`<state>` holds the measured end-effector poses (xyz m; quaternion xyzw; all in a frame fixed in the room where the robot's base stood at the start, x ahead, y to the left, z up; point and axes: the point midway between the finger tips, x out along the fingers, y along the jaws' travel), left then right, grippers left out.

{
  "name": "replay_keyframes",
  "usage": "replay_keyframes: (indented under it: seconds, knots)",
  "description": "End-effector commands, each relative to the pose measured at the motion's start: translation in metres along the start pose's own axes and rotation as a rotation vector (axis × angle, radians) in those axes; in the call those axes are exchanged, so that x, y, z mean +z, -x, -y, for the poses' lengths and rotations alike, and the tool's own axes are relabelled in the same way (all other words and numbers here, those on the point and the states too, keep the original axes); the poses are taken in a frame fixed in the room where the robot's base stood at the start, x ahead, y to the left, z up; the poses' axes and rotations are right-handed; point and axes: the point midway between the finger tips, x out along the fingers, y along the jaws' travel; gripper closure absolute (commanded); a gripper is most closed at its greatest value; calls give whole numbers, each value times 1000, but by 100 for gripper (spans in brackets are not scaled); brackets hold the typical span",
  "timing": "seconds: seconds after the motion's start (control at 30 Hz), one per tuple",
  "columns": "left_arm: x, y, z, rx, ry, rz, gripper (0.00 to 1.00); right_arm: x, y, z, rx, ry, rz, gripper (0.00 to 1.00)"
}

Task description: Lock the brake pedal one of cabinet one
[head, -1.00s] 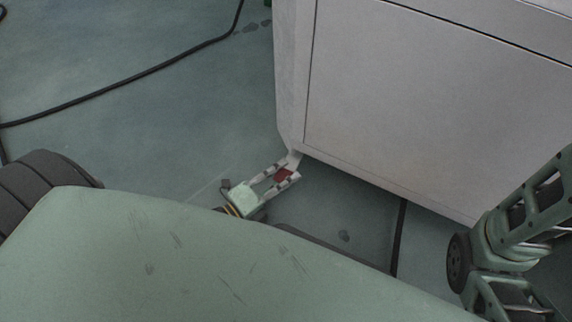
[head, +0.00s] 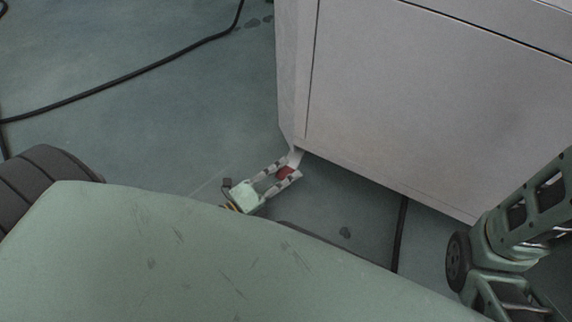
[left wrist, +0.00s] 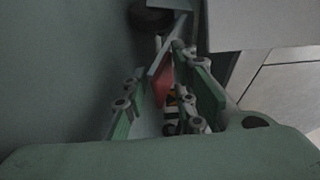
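The brake pedal, a small red plate (head: 286,172), is low at the near corner of the cabinet (head: 430,100). It also shows as a red plate in the left wrist view (left wrist: 163,86). My left gripper (head: 280,174) is low by the floor at that corner. Its fingers are apart, one on each side of the red pedal, and part of the pedal is hidden between them. I cannot tell whether a finger touches it. In the left wrist view the fingers (left wrist: 168,78) reach toward the pedal. My right gripper is not in view.
A dark caster wheel (left wrist: 150,14) shows beyond the pedal in the left wrist view. A black cable (head: 150,72) lies on the floor at the upper left, and another dark line (head: 400,235) runs under the cabinet. The floor left of the cabinet is mostly clear.

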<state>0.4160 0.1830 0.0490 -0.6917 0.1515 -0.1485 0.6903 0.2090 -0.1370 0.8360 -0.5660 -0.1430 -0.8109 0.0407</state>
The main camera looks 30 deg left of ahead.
Motion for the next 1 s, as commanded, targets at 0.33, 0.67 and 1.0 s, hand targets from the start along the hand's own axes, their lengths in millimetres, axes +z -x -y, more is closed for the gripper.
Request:
replay_keyframes:
  seconds: [0.33,0.67,1.0]
  knots:
    - [0,65,-1,4,0,0,76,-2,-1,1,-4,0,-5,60]
    - [1,112,-1,2,0,0,76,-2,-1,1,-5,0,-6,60]
    - [1,117,0,0,0,0,76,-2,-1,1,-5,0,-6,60]
